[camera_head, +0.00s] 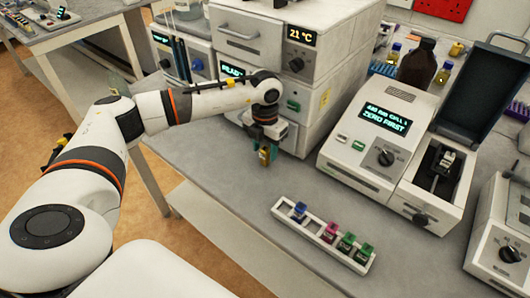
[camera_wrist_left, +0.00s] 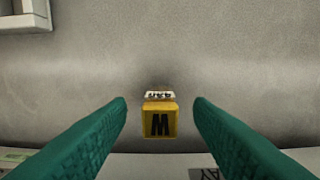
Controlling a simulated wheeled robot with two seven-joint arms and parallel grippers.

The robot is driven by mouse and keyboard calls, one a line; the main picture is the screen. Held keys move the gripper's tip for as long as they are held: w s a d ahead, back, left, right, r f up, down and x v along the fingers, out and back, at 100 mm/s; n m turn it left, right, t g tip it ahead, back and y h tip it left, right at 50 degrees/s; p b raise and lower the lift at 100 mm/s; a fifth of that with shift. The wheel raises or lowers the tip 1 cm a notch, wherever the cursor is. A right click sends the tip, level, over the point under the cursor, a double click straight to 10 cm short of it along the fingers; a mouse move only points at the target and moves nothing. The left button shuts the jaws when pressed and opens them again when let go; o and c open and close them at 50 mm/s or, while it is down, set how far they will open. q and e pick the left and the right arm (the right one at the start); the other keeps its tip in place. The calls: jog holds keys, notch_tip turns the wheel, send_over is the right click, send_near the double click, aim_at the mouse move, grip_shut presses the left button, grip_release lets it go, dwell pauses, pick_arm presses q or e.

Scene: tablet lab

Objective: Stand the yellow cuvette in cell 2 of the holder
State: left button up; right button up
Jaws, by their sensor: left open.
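The yellow cuvette (camera_wrist_left: 160,119) is on the grey bench, its cap marked M towards the left wrist camera and a white label strip beside it. My left gripper (camera_head: 265,154) is open over the bench in front of the stacked instruments. Its green fingers lie either side of the cuvette in the left wrist view, with a gap on both sides. A long white holder (camera_head: 311,226) carries a blue-capped cuvette (camera_head: 299,212), a magenta one (camera_head: 329,232) and two green ones (camera_head: 346,242). Room shows between blue and magenta. My right gripper is not in view.
A photometer (camera_head: 378,150) reading "ZERO FIRST" stands right of the holder, its dark lid (camera_head: 485,92) raised over a black cell block (camera_head: 444,158). Stacked instruments (camera_head: 300,60) rise behind the gripper. The bench between gripper and holder is clear.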

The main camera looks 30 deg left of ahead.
pick_arm(q)
jog(key=shift+f, duration=0.65)
jog(key=c, duration=0.5)
grip_shut()
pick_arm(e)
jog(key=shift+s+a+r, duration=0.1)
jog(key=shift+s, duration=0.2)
pick_arm(q)
jog(key=shift+r, duration=0.1)
notch_tip(320, 180, up, 19)
jog(key=b, duration=0.4)
notch_tip(320, 180, up, 9)
jog(key=p, duration=0.3)
send_over(265, 148)
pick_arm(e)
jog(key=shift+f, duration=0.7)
